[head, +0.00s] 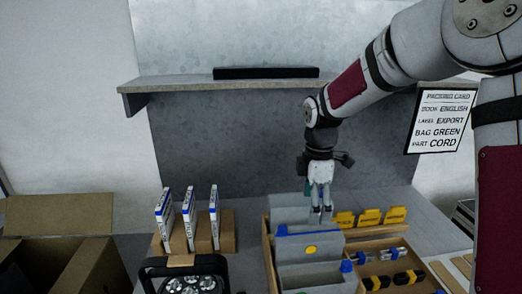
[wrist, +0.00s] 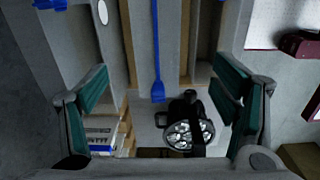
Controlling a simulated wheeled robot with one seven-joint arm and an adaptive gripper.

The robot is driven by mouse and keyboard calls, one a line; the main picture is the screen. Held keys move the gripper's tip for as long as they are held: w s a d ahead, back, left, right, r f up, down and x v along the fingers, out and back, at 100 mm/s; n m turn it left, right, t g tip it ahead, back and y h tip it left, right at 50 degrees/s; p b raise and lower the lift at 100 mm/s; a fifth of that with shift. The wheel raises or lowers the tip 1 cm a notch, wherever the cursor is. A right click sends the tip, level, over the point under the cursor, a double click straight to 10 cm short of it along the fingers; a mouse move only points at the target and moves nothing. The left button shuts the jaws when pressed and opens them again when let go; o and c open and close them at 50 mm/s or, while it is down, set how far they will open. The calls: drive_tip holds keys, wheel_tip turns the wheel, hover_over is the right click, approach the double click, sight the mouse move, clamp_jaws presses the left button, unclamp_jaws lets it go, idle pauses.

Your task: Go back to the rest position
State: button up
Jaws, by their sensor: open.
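My gripper (head: 320,208) hangs pointing down over the grey bins (head: 306,248) of the wooden organizer in the head view. In the wrist view my gripper (wrist: 160,88) shows its two green-padded fingers spread wide apart, with nothing held between them. The par can (head: 192,283), black with several round lenses, stands at the bottom of the head view, left of the organizer. It also shows in the wrist view (wrist: 189,134), below the blue strip (wrist: 158,70). Whether the fingertips touch the bins is hard to tell.
Three upright blue-and-white booklets (head: 189,216) stand in a wooden rack at left. An open cardboard box (head: 58,213) is at far left. Yellow tags (head: 369,217) and small parts fill the organizer's right side. A shelf (head: 180,83) and a printed card (head: 441,119) are behind.

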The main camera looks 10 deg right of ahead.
drive_tip(key=s+r+m+t+h, duration=0.1)
drive_tip(key=s+r+m+t, duration=0.1)
drive_tip(key=s+r+m, duration=0.8)
drive_tip(key=s+r+m+t+y, duration=0.1)
drive_tip(key=s+m, duration=0.6)
drive_tip(key=s, duration=0.9)
drive_tip(key=shift+s+r+m+t, duration=0.35)
drive_tip(key=shift+r+t, duration=0.45)
drive_tip(key=shift+t, duration=0.2)
drive_tip(key=shift+d, duration=0.1)
